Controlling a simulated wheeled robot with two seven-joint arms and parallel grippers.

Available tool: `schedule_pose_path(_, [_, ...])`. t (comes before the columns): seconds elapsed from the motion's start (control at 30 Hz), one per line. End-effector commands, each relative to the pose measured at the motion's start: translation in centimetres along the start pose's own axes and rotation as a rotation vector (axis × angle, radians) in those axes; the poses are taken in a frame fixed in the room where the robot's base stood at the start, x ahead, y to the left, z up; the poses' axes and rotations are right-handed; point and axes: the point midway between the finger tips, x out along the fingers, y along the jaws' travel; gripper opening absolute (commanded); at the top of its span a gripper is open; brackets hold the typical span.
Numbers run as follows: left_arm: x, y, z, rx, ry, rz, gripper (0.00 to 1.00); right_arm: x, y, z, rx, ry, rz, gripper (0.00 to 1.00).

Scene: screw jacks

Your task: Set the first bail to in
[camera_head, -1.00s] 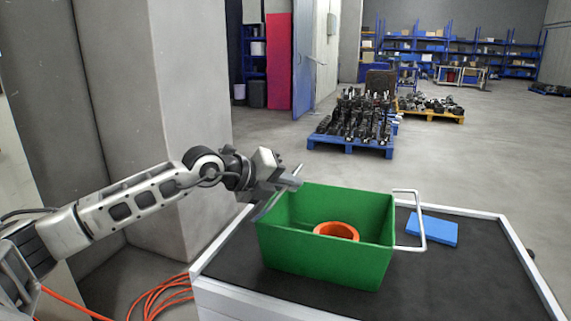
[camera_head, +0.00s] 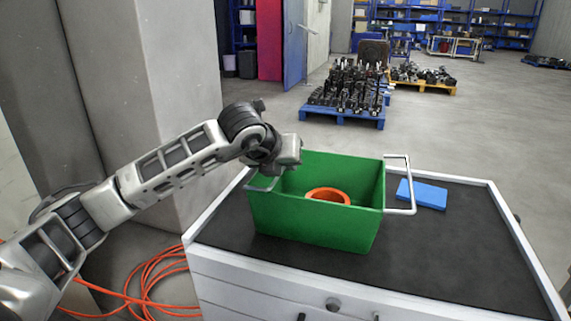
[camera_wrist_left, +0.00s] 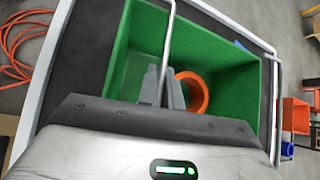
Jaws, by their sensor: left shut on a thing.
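A green crate (camera_head: 318,229) stands on the dark-topped cabinet, with an orange ring (camera_head: 328,192) inside. My left gripper (camera_head: 290,168) is over the crate's left end, shut on the left wire bail (camera_head: 262,187). In the left wrist view the bail (camera_wrist_left: 169,40) runs between the fingertips (camera_wrist_left: 162,85) of the gripper, over the crate's inside; the orange ring (camera_wrist_left: 200,94) shows beside the fingers. The arm hides part of this bail in the head view. The other bail (camera_head: 413,185) sticks out past the crate's right end. My right gripper is not in view.
A blue block (camera_head: 422,194) lies on the cabinet top (camera_head: 440,245), right of the crate. A grey pillar (camera_head: 150,110) stands behind my left arm. Orange cable (camera_head: 150,280) lies on the floor at left. Loaded pallets (camera_head: 343,115) stand farther back.

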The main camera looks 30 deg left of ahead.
Motion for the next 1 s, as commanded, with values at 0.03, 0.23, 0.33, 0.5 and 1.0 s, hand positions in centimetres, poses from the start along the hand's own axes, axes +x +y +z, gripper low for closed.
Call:
schedule_pose_path(0.03, [0.07, -0.04, -0.11, 0.008, 0.001, 0.006, 0.0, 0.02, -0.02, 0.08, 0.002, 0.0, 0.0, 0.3])
schedule_pose_path(0.23, [0.13, -0.03, -0.17, 0.023, 0.002, 0.02, 0.0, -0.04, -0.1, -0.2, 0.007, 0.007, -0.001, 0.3])
schedule_pose_path(0.33, [0.14, -0.02, -0.19, 0.024, 0.002, 0.022, 0.0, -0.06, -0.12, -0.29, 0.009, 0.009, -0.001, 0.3])
schedule_pose_path(0.5, [0.15, -0.01, -0.21, 0.024, 0.003, 0.021, 0.0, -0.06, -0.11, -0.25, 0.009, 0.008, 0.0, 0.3])
schedule_pose_path(1.0, [-0.2, 0.0, -0.12, 0.022, 0.0, 0.02, 0.28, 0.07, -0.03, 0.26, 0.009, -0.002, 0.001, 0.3])
